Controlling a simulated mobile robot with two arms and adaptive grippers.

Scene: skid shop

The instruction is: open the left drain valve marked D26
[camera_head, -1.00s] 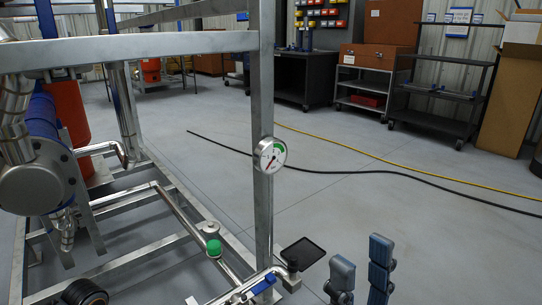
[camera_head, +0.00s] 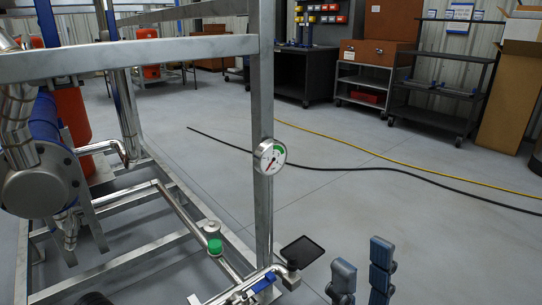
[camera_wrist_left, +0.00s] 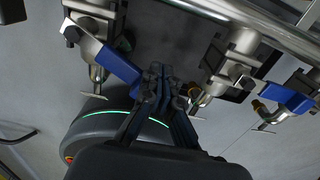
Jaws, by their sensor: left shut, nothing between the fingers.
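In the left wrist view two drain valves hang from a steel pipe, a left valve (camera_wrist_left: 97,45) and a right valve (camera_wrist_left: 232,62). The left one has a blue lever (camera_wrist_left: 118,66) slanting down to the right; the right one has a blue lever (camera_wrist_left: 287,96). No marking can be read. My left gripper (camera_wrist_left: 160,74) is shut and empty between the valves, its tips close beside the left lever's end; contact cannot be told. In the head view a blue lever (camera_head: 264,282) shows low at the skid's corner. My right gripper (camera_head: 361,262) stands open and empty right of it.
The skid's steel upright (camera_head: 262,110) carries a gauge (camera_head: 270,156). A green cap (camera_head: 214,246) and a black plate (camera_head: 303,252) are near the lower pipe (camera_head: 190,225). A black hose (camera_head: 350,170) and yellow hose (camera_head: 400,164) cross the open floor behind.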

